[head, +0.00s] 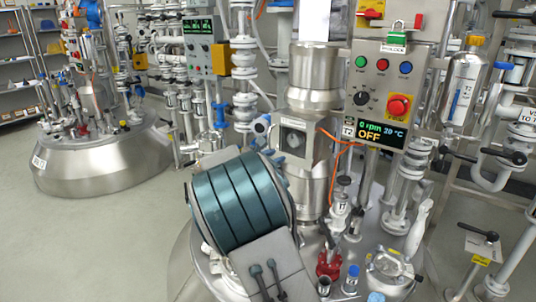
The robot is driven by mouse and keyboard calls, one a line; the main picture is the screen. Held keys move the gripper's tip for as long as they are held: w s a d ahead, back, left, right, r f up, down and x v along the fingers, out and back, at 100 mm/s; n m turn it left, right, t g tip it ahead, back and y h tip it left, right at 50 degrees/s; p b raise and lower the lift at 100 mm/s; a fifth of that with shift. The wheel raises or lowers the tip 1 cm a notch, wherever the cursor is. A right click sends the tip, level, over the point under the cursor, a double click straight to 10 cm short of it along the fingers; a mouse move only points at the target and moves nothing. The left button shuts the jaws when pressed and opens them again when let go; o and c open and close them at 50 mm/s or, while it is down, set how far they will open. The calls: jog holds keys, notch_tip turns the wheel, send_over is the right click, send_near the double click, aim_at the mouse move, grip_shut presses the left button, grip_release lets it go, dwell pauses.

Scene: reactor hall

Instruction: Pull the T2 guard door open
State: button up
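The T2 mixer drive is a tall steel column (315,75) in the middle of the head view. A large teal banded drum with a grey plate, which looks like part of my arm, fills the lower middle and covers the area below and left of the door. I cannot make out my gripper's fingertips.
A control box (385,85) with buttons, a red stop knob (398,106) and a display (381,133) reading 0 rpm, 20 °C, OFF stands right of the column. An orange cable (333,160) runs beside it. Valves and pipes crowd the right. Open floor (90,230) lies left.

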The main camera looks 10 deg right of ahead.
aim_at(268, 140)
jog(key=w+a+f+n+t+b, duration=0.1)
jog(key=w+a+f+n+t, duration=0.15)
jog(key=w+a+n, duration=0.35)
jog(key=shift+m+t+y, duration=0.4)
jog(key=shift+m+t, duration=0.05)
jog(key=shift+m, duration=0.05)
jog(key=x, duration=0.8)
jog(key=r+x, duration=0.1)
jog(key=x, duration=0.3)
jog(key=shift+s, duration=0.1)
grip_shut()
